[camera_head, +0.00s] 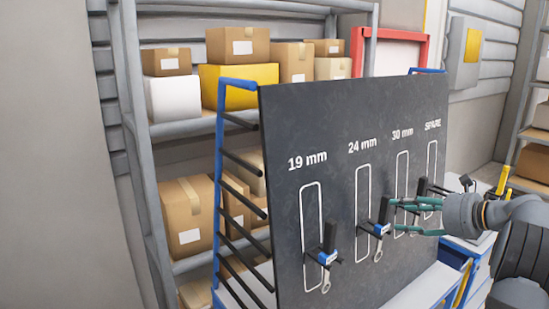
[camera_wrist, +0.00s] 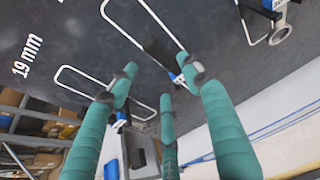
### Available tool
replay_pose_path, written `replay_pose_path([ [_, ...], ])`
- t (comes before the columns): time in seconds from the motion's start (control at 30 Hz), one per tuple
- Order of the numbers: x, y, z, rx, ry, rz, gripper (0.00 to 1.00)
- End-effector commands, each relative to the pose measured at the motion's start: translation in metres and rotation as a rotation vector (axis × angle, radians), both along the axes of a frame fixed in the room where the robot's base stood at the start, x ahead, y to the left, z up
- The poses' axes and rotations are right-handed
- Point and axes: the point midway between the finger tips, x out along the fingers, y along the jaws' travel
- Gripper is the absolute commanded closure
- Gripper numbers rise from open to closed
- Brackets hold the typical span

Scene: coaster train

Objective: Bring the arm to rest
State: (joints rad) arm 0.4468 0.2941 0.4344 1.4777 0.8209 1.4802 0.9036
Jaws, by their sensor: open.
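My gripper (camera_head: 408,215) has green fingers, spread apart and empty, in front of the dark tool board (camera_head: 280,150) near the 24 mm and 30 mm outlines. The fingers also show in the wrist view (camera_wrist: 160,85), pointing at the board. A wrench (camera_head: 325,284) hangs at the blue and black holder under 19 mm. Another wrench (camera_head: 378,254) hangs under 24 mm, just left of the fingertips. The fingers partly hide the 30 mm place. I cannot tell whether they touch anything there. A wrench end (camera_wrist: 280,34) shows at the wrist view's upper right.
A blue rack frame (camera_head: 219,180) holds the board. Shelves with cardboard boxes (camera_head: 187,215) and a yellow box (camera_head: 240,83) stand behind it. A pale worktop (camera_head: 405,292) lies below the board.

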Motion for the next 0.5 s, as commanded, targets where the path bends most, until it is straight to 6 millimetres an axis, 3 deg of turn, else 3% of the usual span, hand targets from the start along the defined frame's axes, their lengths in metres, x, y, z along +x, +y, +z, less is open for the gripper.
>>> replay_pose_path([
  [0.23, 0.038, 0.026, -0.02, 0.001, 0.0, 0.002, 0.51],
  [0.5, 0.062, 0.042, -0.032, 0.0, 0.001, -0.001, 0.51],
])
